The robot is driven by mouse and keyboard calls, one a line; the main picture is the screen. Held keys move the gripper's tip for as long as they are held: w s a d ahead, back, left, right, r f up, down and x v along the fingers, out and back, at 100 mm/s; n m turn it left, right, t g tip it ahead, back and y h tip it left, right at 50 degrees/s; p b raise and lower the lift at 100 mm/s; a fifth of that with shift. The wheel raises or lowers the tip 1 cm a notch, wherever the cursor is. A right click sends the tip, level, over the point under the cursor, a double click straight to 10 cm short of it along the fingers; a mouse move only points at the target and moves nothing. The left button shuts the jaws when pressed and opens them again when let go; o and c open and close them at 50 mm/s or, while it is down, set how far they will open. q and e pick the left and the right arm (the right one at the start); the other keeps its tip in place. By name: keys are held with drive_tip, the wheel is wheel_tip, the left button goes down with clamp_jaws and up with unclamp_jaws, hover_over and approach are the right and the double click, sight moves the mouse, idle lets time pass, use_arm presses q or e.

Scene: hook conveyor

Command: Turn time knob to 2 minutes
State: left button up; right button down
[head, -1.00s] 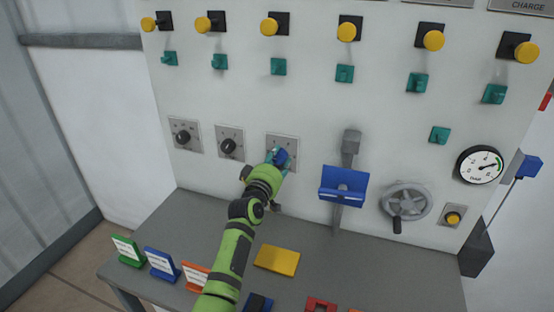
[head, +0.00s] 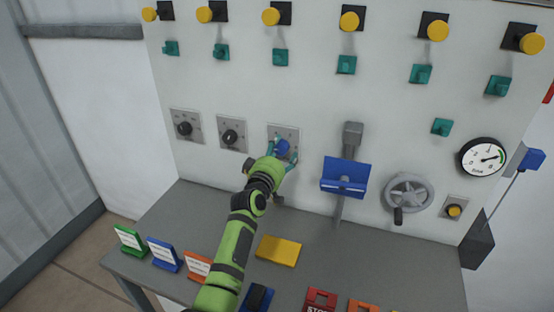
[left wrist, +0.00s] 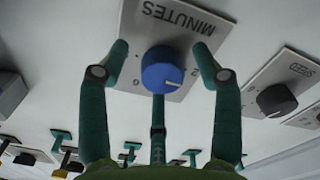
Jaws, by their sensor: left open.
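The time knob (head: 282,147) is blue and sits on a grey plate on the white panel, third dial from the left in the head view. In the left wrist view the blue knob (left wrist: 163,70) shows a white pointer line, on a plate (left wrist: 178,20) reading MINUTES upside down. The line points toward the right of that picture, near a numeral I cannot read surely. My left gripper (head: 282,157) is open at the knob; in the left wrist view its teal fingers (left wrist: 161,58) stand on either side of it, apart from it. My right gripper is not in view.
Two black knobs (head: 185,128) (head: 230,136) are left of the blue one; the SPEED knob (left wrist: 276,99) shows in the wrist view. A blue-handled lever (head: 345,178) and a handwheel (head: 408,193) are to the right. A yellow block (head: 278,251) lies on the grey shelf (head: 180,215).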

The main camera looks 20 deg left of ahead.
use_arm(q)
drive_tip(key=s, duration=1.2)
drive_tip(key=shift+a+f, duration=0.1)
